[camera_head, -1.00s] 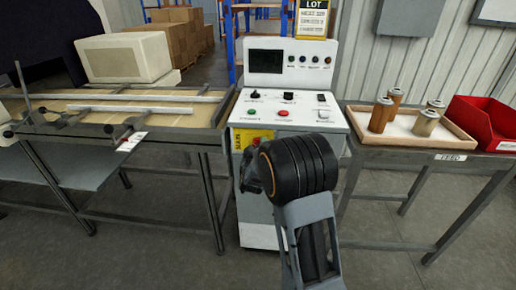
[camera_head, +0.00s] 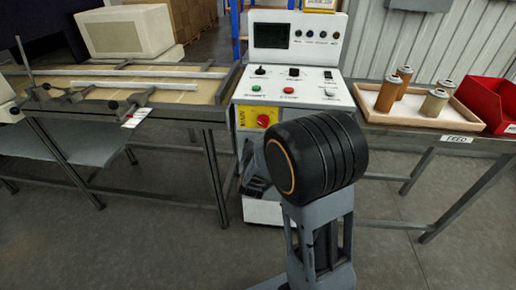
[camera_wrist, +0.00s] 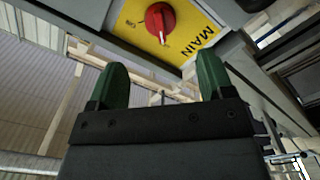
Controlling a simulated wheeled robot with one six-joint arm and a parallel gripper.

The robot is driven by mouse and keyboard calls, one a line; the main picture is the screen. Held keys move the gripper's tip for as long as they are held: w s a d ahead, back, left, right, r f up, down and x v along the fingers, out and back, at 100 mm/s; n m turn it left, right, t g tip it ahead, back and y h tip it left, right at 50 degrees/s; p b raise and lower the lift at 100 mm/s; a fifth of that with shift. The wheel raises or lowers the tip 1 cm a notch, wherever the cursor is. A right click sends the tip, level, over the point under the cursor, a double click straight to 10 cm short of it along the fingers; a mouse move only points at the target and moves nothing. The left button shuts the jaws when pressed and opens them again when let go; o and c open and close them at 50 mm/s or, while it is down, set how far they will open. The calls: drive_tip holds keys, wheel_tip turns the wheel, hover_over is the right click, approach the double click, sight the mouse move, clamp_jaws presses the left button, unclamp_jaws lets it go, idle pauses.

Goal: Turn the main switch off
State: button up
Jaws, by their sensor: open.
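The main switch (camera_head: 264,121) is a red rotary knob on a yellow plate (camera_head: 244,117), low on the front of the white control cabinet. In the wrist view the red knob (camera_wrist: 160,20) is near the top, with a white mark pointing toward the bottom of the picture. The yellow plate (camera_wrist: 187,47) reads MAIN, with small lettering by the knob that looks like ON. My gripper (camera_wrist: 160,72) has two green fingers spread apart, with nothing between them. The knob lies beyond the fingertips, apart from them. In the head view my arm mostly hides the gripper.
The cabinet's upper panel (camera_head: 290,90) carries a green button, a red button and several switches near the main switch. A conveyor table (camera_head: 60,85) stands left. A feed table with a tray (camera_head: 465,124) of several cartridges and a red bin (camera_head: 490,100) stands right.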

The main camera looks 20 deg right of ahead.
drive_tip(key=shift+v, duration=1.8)
